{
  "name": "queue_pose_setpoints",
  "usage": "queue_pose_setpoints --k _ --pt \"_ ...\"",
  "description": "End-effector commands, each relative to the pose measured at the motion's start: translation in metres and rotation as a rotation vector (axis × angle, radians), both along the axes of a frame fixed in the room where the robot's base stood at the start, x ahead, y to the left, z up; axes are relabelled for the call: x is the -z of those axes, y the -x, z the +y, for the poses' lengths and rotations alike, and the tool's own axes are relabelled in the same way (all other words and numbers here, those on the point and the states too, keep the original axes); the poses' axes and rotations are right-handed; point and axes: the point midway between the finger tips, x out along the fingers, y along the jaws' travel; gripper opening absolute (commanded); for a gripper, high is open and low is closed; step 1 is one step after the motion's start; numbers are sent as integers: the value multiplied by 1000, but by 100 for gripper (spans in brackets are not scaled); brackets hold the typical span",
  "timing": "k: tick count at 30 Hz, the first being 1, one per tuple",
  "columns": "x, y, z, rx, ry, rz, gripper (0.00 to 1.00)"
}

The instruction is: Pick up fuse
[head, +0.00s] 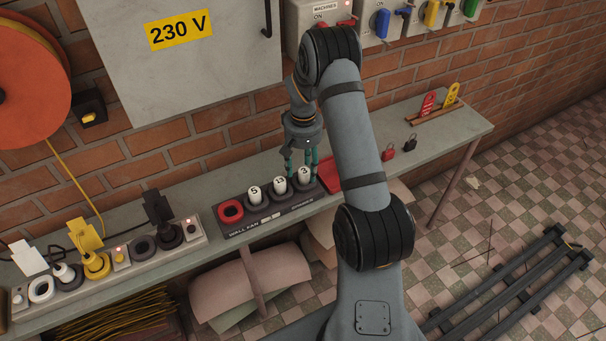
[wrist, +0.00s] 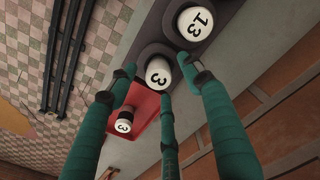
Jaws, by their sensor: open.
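A row of white fuses stands upright in a dark holder (head: 270,212) on the bench, marked 5 (head: 254,192), 13 (head: 279,185) and 3 (head: 304,175). The holder's left socket (head: 231,211) has a red ring and looks empty. My gripper (head: 303,166) is open, its green fingers pointing down over fuse 3. In the wrist view, the fingertips (wrist: 161,82) are spread around fuse 3 (wrist: 158,70), with gaps visible. Fuse 13 (wrist: 194,23) is beside it. Another fuse marked 3, with a dark band (wrist: 124,121), is in the red tray (wrist: 150,106).
The red tray (head: 331,180) lies right of the holder, partly behind my arm. Red (head: 388,152) and black (head: 410,142) padlocks are farther right. A power strip with plugs (head: 140,249) is at left. A grey 230 V cabinet (head: 200,70) hangs behind.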

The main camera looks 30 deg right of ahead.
Motion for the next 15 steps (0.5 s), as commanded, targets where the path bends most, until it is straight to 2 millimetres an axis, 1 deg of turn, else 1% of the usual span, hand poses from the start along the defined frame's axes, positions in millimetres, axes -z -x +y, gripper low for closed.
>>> queue_pose_setpoints --k 3,6,13,15 --pt "15 1 -1 1 -1 2 50" --pt "23 1 -1 0 -1 0 50" --pt "25 0 -1 0 0 -2 50" --pt "25 0 -1 0 0 -2 47"
